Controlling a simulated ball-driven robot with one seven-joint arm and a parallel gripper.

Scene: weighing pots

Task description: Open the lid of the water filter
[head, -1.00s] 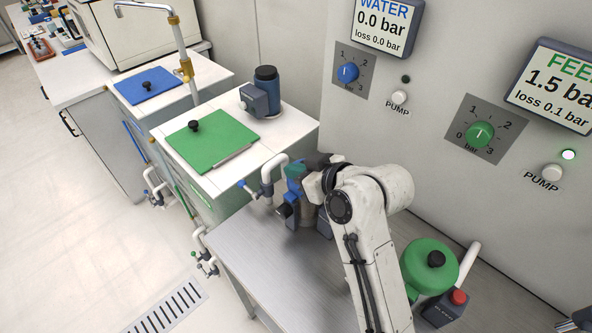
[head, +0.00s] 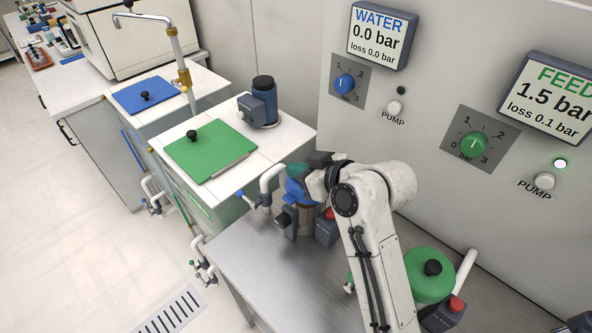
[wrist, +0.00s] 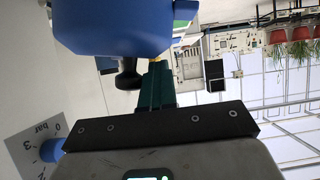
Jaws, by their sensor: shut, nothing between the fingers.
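The water filter stands on the steel worktop, with a metal body (head: 305,222) and a blue lid (head: 297,190). My gripper (head: 296,170) is at the lid, its teal fingers shut and empty. The gripper and arm hide part of the lid in the head view. The upside-down wrist view shows the blue lid (wrist: 112,25) close up, with its black knob (wrist: 127,80) standing out from it. The shut teal fingers (wrist: 157,75) are beside the knob. I cannot tell whether they touch it, or whether the lid is raised.
A dark box with a red button (head: 328,214) stands right of the filter. A second filter with a green lid (head: 430,275) stands farther right. Tanks with a green cover (head: 210,150) and a blue cover (head: 147,92) are at left. The worktop's front (head: 270,275) is clear.

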